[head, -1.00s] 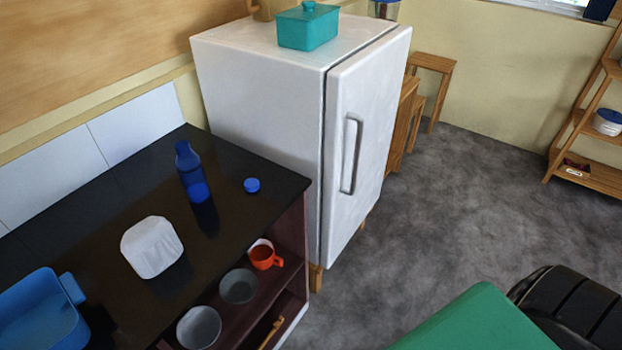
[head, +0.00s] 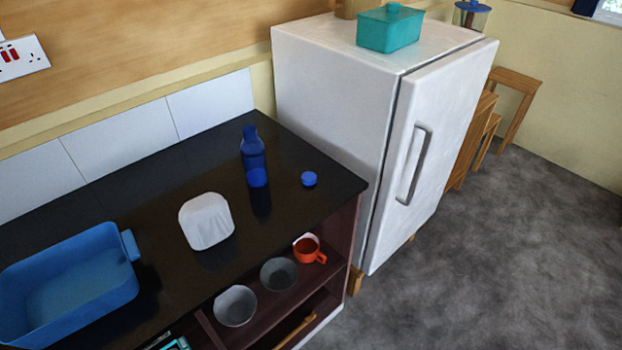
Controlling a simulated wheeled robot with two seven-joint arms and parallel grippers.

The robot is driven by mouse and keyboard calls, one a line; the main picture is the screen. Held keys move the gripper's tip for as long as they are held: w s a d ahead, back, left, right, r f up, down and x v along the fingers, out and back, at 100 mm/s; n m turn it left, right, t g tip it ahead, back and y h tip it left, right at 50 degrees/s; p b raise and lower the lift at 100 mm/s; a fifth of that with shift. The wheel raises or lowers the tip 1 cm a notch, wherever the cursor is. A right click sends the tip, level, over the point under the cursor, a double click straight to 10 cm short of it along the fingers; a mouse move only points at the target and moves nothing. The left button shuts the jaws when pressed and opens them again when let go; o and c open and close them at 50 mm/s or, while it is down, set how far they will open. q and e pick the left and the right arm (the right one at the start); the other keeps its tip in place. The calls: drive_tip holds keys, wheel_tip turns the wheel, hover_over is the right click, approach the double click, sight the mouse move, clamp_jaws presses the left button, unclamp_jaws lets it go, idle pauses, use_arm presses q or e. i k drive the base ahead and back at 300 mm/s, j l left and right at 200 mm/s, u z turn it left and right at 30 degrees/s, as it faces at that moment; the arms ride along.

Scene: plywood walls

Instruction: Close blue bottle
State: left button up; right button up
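The blue bottle (head: 253,150) stands upright near the back of the black counter, close to the fridge. A round, brighter blue patch (head: 257,178) shows at its foot, and I cannot tell whether it is part of the bottle or a separate piece. A small blue cap (head: 309,179) lies on the counter to the right of the bottle, apart from it, near the counter's right end. Neither of my grippers is in view.
A white rounded object (head: 206,221) and a blue basin (head: 70,285) stand on the counter to the left. Bowls (head: 235,306) and an orange mug (head: 307,250) sit on the shelf below. A white fridge (head: 335,110) borders the counter's right end. Grey floor (head: 500,260) is open at right.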

sight(251, 149)
drive_tip(key=i+l+u, duration=0.25)
drive_tip(key=l, duration=0.25)
drive_tip(key=l+u, duration=0.3)
drive_tip(key=l, duration=0.15)
drive_tip(key=i+l+u, duration=0.25)
drive_tip(key=l, duration=0.3)
drive_tip(key=k, duration=0.1)
